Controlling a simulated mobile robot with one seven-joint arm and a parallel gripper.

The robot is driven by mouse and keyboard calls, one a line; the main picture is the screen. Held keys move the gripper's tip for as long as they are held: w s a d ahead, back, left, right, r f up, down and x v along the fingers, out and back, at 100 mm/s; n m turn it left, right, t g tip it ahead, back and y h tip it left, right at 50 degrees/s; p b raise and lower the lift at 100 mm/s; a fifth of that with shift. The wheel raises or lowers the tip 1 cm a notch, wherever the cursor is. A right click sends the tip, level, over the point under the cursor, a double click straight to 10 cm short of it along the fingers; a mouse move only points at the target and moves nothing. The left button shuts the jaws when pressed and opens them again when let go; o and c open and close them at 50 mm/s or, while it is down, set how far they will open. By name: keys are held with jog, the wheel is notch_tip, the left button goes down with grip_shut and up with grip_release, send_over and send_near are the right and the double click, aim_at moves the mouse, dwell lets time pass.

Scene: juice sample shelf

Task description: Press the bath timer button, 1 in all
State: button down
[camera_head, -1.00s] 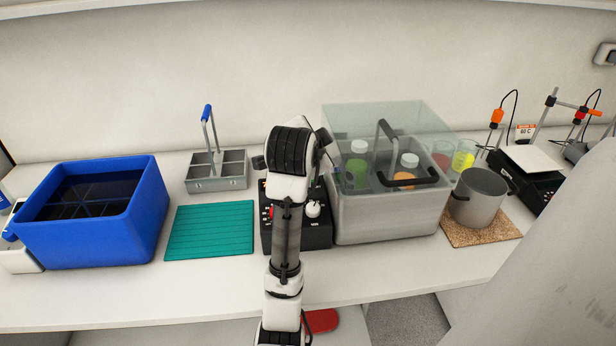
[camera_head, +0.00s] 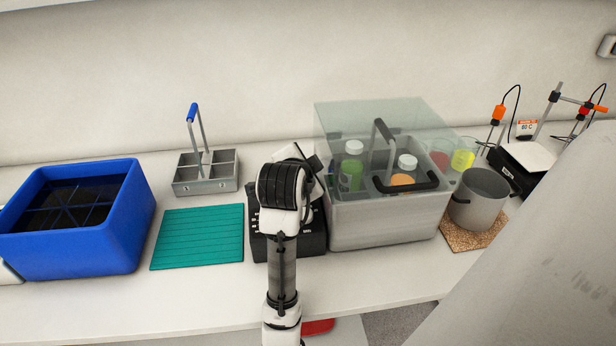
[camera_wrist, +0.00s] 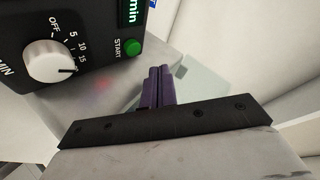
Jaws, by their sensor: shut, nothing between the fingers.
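In the wrist view, a black timer box shows a green button (camera_wrist: 132,47) marked START. A white dial (camera_wrist: 50,62) marked OFF, 5, 10, 15 and MIN sits to its left. My gripper (camera_wrist: 160,70) has its purple fingers together and empty, below and right of the button and apart from it in the picture. In the head view, the black timer box (camera_head: 312,240) stands on the bench left of the grey bath (camera_head: 380,222). My arm hides much of the box and my fingertips there.
The bath, under a clear cover, holds bottles in a handled rack. A teal mat (camera_head: 198,238), a metal divided carrier (camera_head: 206,184) and a blue tub (camera_head: 118,232) stand left. A steel pot (camera_head: 480,200) on a cork mat (camera_head: 470,240) stands right.

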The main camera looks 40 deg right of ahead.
jog(key=shift+d+f, duration=0.1)
jog(key=shift+f, duration=0.6)
jog(key=shift+a+f+b, duration=0.15)
jog(key=shift+a+b, duration=0.15)
jog(key=shift+b, duration=0.05)
jog(key=shift+d+f, duration=0.1)
jog(key=shift+d, duration=0.05)
jog(key=shift+w, duration=0.1)
dwell(1.0)
jog(key=shift+f, duration=0.4)
jog(key=shift+w+d+f+b, duration=0.1)
jog(key=shift+w+f+b, duration=0.05)
jog(key=shift+f+b, duration=0.3)
dwell(0.6)
dwell(0.3)
jog(key=shift+r+p, duration=0.85)
jog(key=shift+p, duration=0.15)
jog(key=shift+s, duration=0.2)
